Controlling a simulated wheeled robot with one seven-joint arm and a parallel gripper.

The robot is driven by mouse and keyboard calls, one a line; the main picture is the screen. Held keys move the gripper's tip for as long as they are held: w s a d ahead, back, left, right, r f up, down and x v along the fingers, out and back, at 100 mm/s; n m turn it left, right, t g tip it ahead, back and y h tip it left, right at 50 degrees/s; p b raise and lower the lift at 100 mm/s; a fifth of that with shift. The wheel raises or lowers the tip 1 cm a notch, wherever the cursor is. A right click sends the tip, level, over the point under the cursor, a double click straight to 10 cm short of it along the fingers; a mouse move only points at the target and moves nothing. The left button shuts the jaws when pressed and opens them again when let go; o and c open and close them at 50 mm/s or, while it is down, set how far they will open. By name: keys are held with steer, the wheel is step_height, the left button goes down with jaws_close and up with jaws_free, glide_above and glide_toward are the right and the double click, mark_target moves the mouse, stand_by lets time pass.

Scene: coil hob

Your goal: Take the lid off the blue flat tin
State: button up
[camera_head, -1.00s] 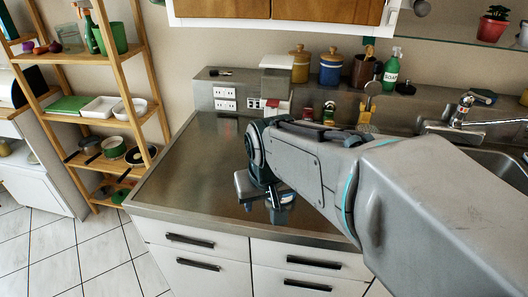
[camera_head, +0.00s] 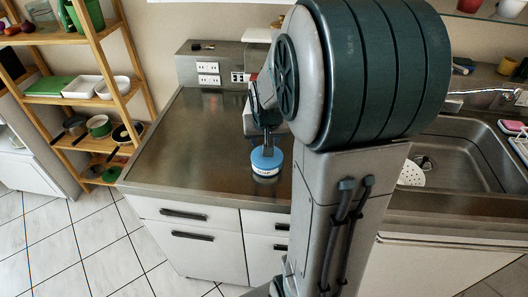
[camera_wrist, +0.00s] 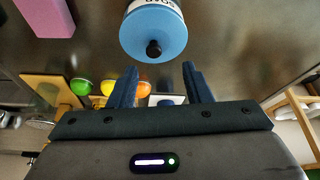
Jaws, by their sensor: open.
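The blue flat tin (camera_head: 265,168) stands on the steel counter, with a blue lid (camera_head: 266,154) and a white lettered band around its side. In the wrist view the lid (camera_wrist: 150,27) faces me with a small black knob (camera_wrist: 154,48) at its middle. My gripper (camera_head: 267,146) is above the tin in the head view. In the wrist view its two fingers (camera_wrist: 160,78) are apart with nothing between them, and the knob lies just beyond the fingertips. I see a gap between the fingers and the knob, with no contact.
The counter (camera_head: 200,140) is clear to the left of the tin. Wall sockets (camera_head: 208,74) stand behind it. A sink (camera_head: 455,160) is at the right. A pink block (camera_wrist: 45,15) shows at the wrist view's upper left. My arm hides much of the counter's right part.

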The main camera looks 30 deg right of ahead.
steer(key=shift+s+d+p+x, duration=0.2)
steer(key=shift+p+x, duration=0.1)
steer(key=shift+x, duration=0.8)
steer(key=shift+s+d+p+x, duration=0.15)
steer(key=shift+p+x, duration=0.15)
steer(key=shift+x, duration=1.6)
steer(key=shift+w, duration=0.1)
jaws_close()
